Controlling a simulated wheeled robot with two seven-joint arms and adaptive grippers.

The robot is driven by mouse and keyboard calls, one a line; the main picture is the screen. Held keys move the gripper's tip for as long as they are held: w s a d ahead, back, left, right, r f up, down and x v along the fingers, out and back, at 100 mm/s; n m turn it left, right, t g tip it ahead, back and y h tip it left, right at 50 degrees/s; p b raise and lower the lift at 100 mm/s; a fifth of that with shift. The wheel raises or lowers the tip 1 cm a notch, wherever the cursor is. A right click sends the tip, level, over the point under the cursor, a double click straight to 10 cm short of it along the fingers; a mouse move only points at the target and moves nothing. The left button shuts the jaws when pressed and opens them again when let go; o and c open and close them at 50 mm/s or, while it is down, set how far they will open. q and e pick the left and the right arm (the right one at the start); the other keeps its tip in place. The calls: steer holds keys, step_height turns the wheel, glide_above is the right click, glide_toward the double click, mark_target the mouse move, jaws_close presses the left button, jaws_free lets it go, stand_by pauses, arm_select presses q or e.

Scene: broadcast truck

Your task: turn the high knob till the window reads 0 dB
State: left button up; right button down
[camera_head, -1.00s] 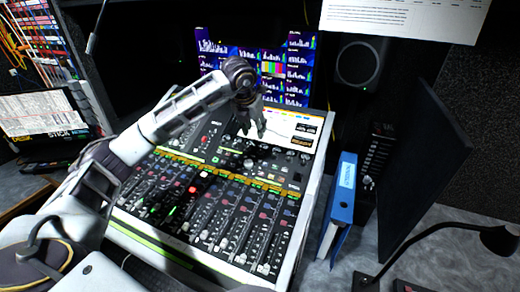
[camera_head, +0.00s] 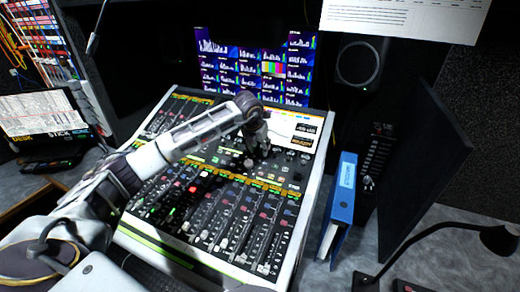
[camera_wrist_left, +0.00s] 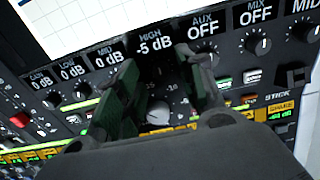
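The high knob (camera_wrist_left: 158,113) is a pale-topped dial on the mixing console (camera_head: 305,205). The high window (camera_wrist_left: 153,44) above it reads -5 dB in the left wrist view. My left gripper (camera_wrist_left: 160,105) is open, with one dark finger on each side of the knob and gaps showing between. In the head view my left gripper (camera_head: 258,155) is down at the console's upper knob rows and hides the knob there. I cannot tell whether either finger touches the knob. My right gripper is not in view.
Neighbouring windows read gain, low and mid (camera_wrist_left: 109,58) 0 dB, aux (camera_wrist_left: 204,24) OFF and mix OFF. Other knobs (camera_wrist_left: 257,44) sit close on both sides. A blue binder (camera_head: 343,190) stands right of the console, with a speaker (camera_head: 358,62) behind it.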

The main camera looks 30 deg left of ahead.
arm_select(q)
steer(key=shift+x, duration=0.75)
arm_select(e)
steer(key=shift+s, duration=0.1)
arm_select(q)
jaws_close()
steer(key=shift+m, duration=0.4)
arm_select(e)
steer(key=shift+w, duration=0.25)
arm_select(q)
steer(key=shift+m+b, duration=0.4)
steer(key=shift+m, duration=2.1)
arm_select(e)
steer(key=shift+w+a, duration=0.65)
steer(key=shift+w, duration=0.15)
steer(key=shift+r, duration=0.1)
